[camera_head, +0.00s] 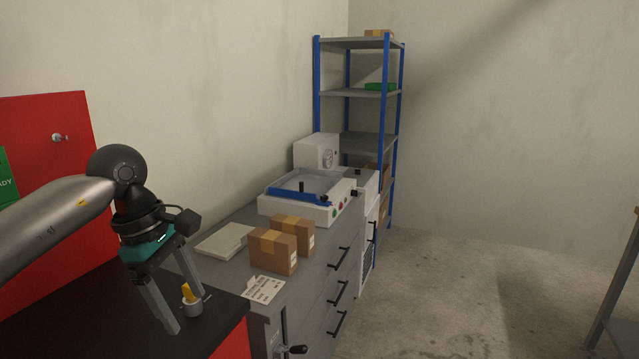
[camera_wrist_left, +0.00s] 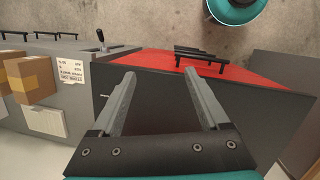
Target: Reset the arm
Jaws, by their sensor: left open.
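My left arm comes in from the left in the head view. Its gripper (camera_head: 185,312) points down over the black worktop (camera_head: 90,325), with the two fingers apart and nothing between them. A small grey holder with a yellow piece (camera_head: 191,300) shows beside the fingers; I cannot tell the exact gap. In the left wrist view the open fingers (camera_wrist_left: 160,78) have only the dark worktop surface between and below them. My right gripper is in neither view.
Two cardboard boxes (camera_head: 272,250), a label card (camera_head: 264,289) and a pale flat panel (camera_head: 224,242) lie on the grey drawer cabinet (camera_head: 318,275). A white machine (camera_head: 303,208) stands behind, then a blue-framed shelf (camera_head: 317,90).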

